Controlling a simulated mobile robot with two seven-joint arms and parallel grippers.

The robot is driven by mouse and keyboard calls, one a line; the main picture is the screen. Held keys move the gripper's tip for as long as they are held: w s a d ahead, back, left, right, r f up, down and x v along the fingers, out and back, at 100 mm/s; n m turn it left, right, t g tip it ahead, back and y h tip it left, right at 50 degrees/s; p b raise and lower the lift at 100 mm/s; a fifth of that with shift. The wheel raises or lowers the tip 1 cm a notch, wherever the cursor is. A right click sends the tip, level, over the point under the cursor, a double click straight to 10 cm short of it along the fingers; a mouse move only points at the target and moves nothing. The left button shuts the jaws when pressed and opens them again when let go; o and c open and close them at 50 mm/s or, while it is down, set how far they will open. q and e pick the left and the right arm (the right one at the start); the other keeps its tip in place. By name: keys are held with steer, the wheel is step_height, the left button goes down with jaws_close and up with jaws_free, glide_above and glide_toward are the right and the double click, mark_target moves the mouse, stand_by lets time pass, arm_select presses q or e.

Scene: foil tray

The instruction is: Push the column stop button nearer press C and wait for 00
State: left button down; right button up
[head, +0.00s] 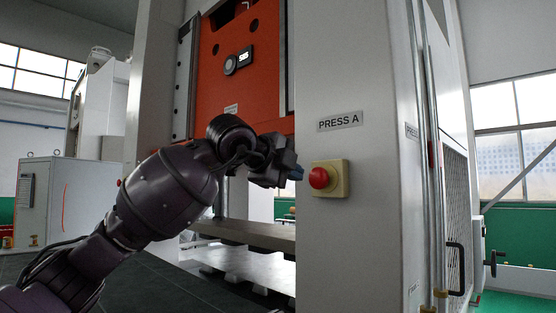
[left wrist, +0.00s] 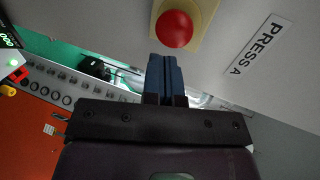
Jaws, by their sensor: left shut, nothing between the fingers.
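A red mushroom stop button (head: 319,178) sits on a yellow box (head: 341,177) on the white column (head: 362,245). The label (head: 340,121) above it reads PRESS A; no press C label shows. My left gripper (head: 297,173) is shut and empty, its blue fingertips just left of the button with a small gap. In the left wrist view the shut fingertips (left wrist: 166,62) point at the red button (left wrist: 174,28), just short of it in the picture. The PRESS A label (left wrist: 260,44) shows right of it. My right gripper is not in view.
The orange press ram (head: 212,85) carries a small lit display (head: 244,56), too small to read surely. A flat press bed (head: 245,234) lies below it. In the left wrist view a green-lit display (left wrist: 8,38) appears at the left edge. A mesh guard (head: 455,215) stands right.

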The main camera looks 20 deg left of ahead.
mark_target(316, 177)
arm_select(q)
steer(key=x, duration=0.2)
steer(key=r+p+x, duration=0.1)
steer(key=x, duration=0.1)
steer(key=shift+w, duration=0.1)
steer(key=shift+p+x, duration=0.35)
steer(key=shift+x, duration=0.45)
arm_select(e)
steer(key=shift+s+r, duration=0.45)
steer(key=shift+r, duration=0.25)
arm_select(q)
steer(key=shift+r, duration=0.1)
steer(key=shift+w+d, duration=0.1)
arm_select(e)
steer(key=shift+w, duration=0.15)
arm_select(q)
steer(key=shift+w+d+b, duration=0.25)
steer(key=shift+w+b, duration=0.45)
steer(key=shift+b, duration=0.4)
steer(key=shift+a+r, duration=0.1)
steer(key=shift+r, duration=0.05)
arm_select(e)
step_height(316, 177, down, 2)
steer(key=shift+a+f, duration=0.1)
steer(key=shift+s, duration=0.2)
